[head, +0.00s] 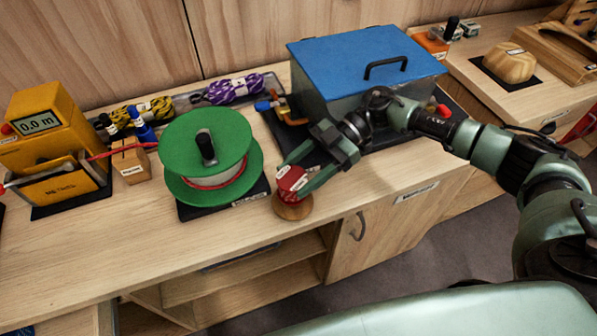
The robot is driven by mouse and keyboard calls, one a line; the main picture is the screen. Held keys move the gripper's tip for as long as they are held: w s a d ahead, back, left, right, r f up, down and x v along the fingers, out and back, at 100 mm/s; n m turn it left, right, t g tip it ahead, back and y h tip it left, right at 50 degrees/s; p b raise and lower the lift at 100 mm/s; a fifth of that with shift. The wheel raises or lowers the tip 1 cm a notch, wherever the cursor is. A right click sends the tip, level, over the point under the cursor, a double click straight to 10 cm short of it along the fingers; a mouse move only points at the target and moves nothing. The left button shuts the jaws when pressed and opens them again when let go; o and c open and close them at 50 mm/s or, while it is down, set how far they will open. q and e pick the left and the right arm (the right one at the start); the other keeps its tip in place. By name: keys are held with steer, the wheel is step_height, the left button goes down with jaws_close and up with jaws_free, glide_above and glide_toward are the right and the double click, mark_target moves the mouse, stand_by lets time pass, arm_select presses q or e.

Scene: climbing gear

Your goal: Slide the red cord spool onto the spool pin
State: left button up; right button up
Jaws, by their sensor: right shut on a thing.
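The red cord spool (291,181) is near the counter's front edge, right of the green reel. My right gripper (293,184) is shut on it, with green fingers on either side. A round wooden piece (291,209) shows directly below the red cord. I cannot tell whether it is the spool's lower flange or a separate base. No bare spool pin can be made out; the fingers and spool hide what is between them. My left gripper is not in view.
The green reel (180,155) with a black knob stands close on the left. A blue-lidded box (365,55) stands behind my right arm. A yellow meter (45,125) and a wooden block (131,165) are farther left. Bare counter lies along the front.

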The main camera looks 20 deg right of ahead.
steer(key=o, duration=1.5)
step_height(320, 180, up, 20)
steer(key=shift+r+b, duration=0.1)
steer(key=shift+b, duration=1)
steer(key=shift+s, duration=0.1)
